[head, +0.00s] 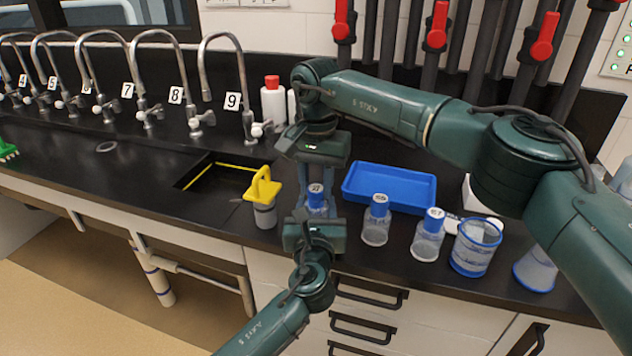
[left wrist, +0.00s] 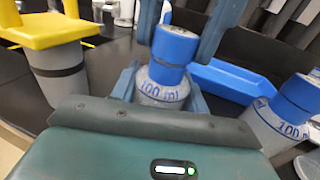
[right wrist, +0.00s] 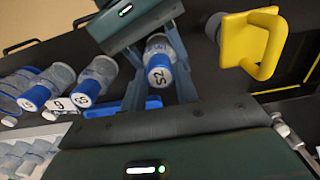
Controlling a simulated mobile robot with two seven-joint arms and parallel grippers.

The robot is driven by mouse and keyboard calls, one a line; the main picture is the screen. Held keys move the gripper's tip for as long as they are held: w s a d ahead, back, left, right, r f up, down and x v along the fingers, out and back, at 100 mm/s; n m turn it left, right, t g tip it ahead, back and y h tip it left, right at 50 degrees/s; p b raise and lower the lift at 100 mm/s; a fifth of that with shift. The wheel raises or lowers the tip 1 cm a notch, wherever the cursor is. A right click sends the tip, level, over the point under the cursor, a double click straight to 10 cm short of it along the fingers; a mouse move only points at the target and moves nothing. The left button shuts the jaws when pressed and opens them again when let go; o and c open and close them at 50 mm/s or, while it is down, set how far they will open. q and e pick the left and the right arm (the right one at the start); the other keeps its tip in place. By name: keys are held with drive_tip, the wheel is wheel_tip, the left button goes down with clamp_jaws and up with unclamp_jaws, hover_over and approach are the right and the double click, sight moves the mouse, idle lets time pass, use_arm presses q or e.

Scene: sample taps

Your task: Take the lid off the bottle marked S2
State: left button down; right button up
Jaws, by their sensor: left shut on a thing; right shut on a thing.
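The bottle marked S2 (left wrist: 160,92) is a clear bottle with a blue lid (right wrist: 160,76) whose white top reads S2 in the right wrist view. It stands upright near the counter's front edge. My left gripper (head: 316,212), low in front, is shut on the bottle's body, one finger on each side. My right gripper (head: 317,188) reaches down from above and is shut on the lid, its fingers on either side. The lid sits on the bottle's neck; I see no clear gap. The grippers partly hide the bottle in the head view.
Two similar blue-lidded bottles (head: 375,222) (head: 427,236) and a blue-rimmed cup (head: 475,248) stand to the right. A blue tray (head: 390,186) lies behind. A grey container with a yellow handle (head: 264,200) is close on the left, beside the sink (head: 218,180).

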sight(316, 188)
drive_tip(key=shift+r, duration=0.25)
drive_tip(key=shift+r, duration=0.85)
drive_tip(key=shift+r, duration=2)
use_arm(q)
drive_tip(key=c, duration=0.7)
unclamp_jaws()
drive_tip(key=shift+o, duration=0.2)
use_arm(e)
drive_tip(key=shift+r, duration=0.1)
use_arm(q)
drive_tip(key=s, duration=1.2)
drive_tip(key=shift+a, duration=0.25)
